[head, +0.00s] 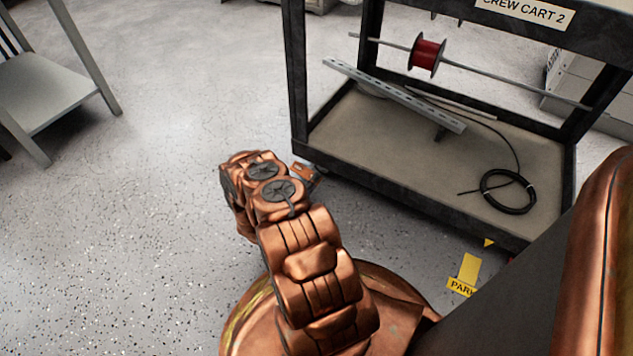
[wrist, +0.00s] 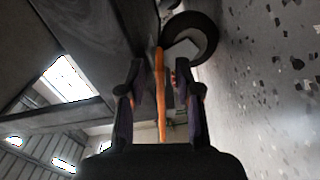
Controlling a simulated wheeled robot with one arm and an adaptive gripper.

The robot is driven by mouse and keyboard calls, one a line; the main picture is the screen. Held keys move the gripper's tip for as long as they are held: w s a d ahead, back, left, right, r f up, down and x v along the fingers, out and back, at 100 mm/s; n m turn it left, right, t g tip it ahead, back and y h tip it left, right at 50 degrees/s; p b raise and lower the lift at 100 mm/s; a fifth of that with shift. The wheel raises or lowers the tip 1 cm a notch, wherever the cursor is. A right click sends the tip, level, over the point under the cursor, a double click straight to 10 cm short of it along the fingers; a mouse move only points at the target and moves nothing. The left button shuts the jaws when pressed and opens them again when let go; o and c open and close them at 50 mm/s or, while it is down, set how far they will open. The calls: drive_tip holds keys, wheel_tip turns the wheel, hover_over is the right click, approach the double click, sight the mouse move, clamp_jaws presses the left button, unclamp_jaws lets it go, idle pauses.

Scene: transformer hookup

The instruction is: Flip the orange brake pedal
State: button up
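The orange brake pedal (wrist: 160,92) shows in the wrist view as a thin upright strip, seen nearly edge-on. A dark caster wheel (wrist: 190,38) of the cart is just beyond it. My gripper (wrist: 159,78) is open, with one finger on each side of the pedal. A gap shows between the pedal and each finger, so I see no grip on it. In the head view a small orange piece of the pedal (head: 303,172) shows by the cart's near left corner.
The crew cart (head: 420,205) stands right of my arm, with its lower shelf (head: 370,135) holding a metal channel (head: 395,95) and a black cable coil (head: 508,192). A red spool (head: 427,55) hangs on a rod above. A grey table (head: 50,90) is far left. Floor between is clear.

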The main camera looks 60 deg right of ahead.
drive_tip(key=shift+d, duration=0.8)
drive_tip(key=shift+c, duration=0.3)
clamp_jaws()
